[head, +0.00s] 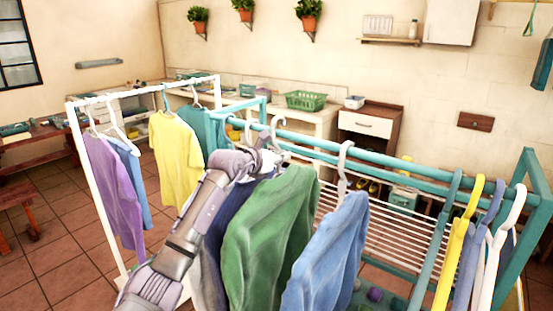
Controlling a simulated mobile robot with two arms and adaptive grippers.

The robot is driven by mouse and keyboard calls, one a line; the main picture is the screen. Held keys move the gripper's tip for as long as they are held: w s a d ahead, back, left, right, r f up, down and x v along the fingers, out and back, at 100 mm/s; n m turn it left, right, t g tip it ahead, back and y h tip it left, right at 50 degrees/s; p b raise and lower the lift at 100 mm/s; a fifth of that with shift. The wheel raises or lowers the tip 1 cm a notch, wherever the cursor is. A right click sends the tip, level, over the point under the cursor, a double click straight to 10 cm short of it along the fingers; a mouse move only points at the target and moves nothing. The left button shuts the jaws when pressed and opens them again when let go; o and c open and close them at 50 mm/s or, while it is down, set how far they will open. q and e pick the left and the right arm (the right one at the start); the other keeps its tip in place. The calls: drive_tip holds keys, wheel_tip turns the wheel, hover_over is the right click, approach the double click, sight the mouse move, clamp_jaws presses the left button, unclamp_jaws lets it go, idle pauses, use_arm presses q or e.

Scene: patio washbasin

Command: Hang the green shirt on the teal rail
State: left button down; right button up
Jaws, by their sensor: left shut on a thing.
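The green shirt (272,232) hangs from a pale hanger (278,128) in the middle of the head view. My left gripper (268,157) is shut at the top of this shirt, on its hanger. The hanger's hook is level with the teal rail (405,172); I cannot tell whether it rests on the rail. The shirt hangs upright between a dark blue garment (237,207) on its left and a blue shirt (328,255) on its right. My left arm hides part of the dark garment. My right gripper is not in view.
A white rail (140,92) at the left holds purple (112,185), yellow (175,160) and other shirts. Several hangers, one yellow (462,235), crowd the teal rail's right end. Between the blue shirt and these, the rail is bare. A white slatted rack (385,222) stands behind.

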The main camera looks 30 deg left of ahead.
use_arm(q)
drive_tip(key=shift+w+r, duration=0.1)
drive_tip(key=shift+w, duration=0.15)
drive_tip(key=shift+f, duration=0.2)
idle(0.3)
drive_tip(key=shift+f+b, duration=0.95)
drive_tip(key=shift+f, duration=0.2)
